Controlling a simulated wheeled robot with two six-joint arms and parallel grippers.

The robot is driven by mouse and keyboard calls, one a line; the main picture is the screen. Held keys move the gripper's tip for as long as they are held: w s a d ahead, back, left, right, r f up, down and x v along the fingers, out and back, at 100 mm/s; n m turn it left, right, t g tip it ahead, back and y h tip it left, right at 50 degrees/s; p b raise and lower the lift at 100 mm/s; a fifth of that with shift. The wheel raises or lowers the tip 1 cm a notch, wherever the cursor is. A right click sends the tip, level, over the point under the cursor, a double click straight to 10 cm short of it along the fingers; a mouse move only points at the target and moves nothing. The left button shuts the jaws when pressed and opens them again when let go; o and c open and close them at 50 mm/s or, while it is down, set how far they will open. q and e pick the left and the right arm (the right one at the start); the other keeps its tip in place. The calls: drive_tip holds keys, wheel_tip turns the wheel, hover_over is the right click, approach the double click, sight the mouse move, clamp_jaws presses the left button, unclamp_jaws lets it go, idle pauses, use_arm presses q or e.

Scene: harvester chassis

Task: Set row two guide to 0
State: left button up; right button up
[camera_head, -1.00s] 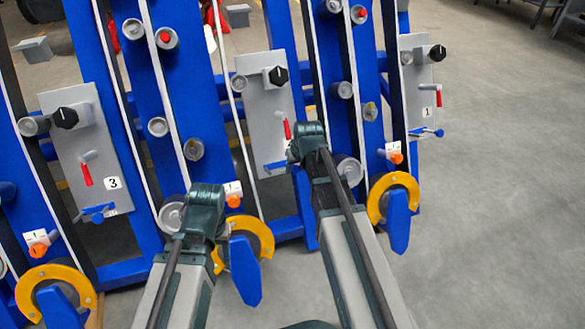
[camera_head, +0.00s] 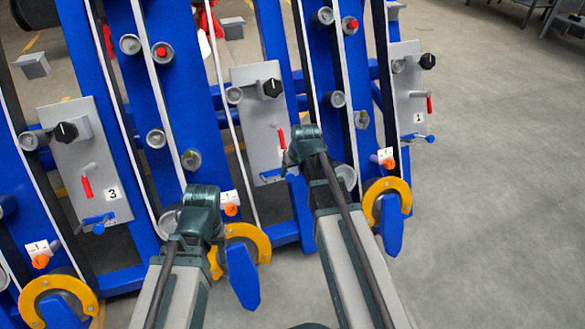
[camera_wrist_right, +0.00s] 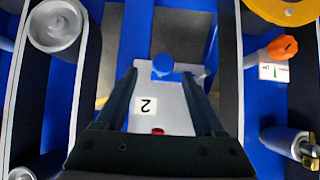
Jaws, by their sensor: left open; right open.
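The row two plate (camera_head: 262,120) is grey, with a black knob (camera_head: 273,88) at its top, a red lever (camera_head: 281,138) and a blue handle (camera_head: 270,176). The upside-down label 2 (camera_wrist_right: 146,104) shows in the right wrist view. My right gripper (camera_wrist_right: 160,74) is open and empty; its fingers flank the blue handle's round end in that view. Contact cannot be told. Left of the plate, an orange knob (camera_head: 231,209) sits below a white card (camera_head: 229,197); that card's green mark (camera_wrist_right: 273,72) shows in the wrist view. My left gripper (camera_head: 200,205) is beside this knob, its fingers hidden.
Plate 3 (camera_head: 80,150) stands left and plate 1 (camera_head: 410,90) right, with similar controls. Blue uprights, rollers and yellow guards (camera_head: 247,240) crowd the frame. Open grey floor (camera_head: 500,200) lies to the right.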

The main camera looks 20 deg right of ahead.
drive_tip(key=p+v, duration=0.7)
drive_tip(key=v, duration=0.2)
drive_tip(key=shift+s+r+p, duration=0.15)
drive_tip(key=shift+r+p, duration=0.15)
drive_tip(key=shift+p, duration=0.05)
drive_tip(key=s+a+n+g+h+p, duration=0.1)
drive_tip(key=s+a+n+g+h, duration=0.3)
drive_tip(key=s+a, duration=1.35)
wheel_tip(320, 180, up, 27)
drive_tip(key=y+p, duration=0.2)
drive_tip(key=p, duration=2.5)
drive_tip(key=shift+d+m+g+y, duration=0.2)
drive_tip(key=shift+m+g+y, duration=0.1)
drive_tip(key=shift+f, duration=0.1)
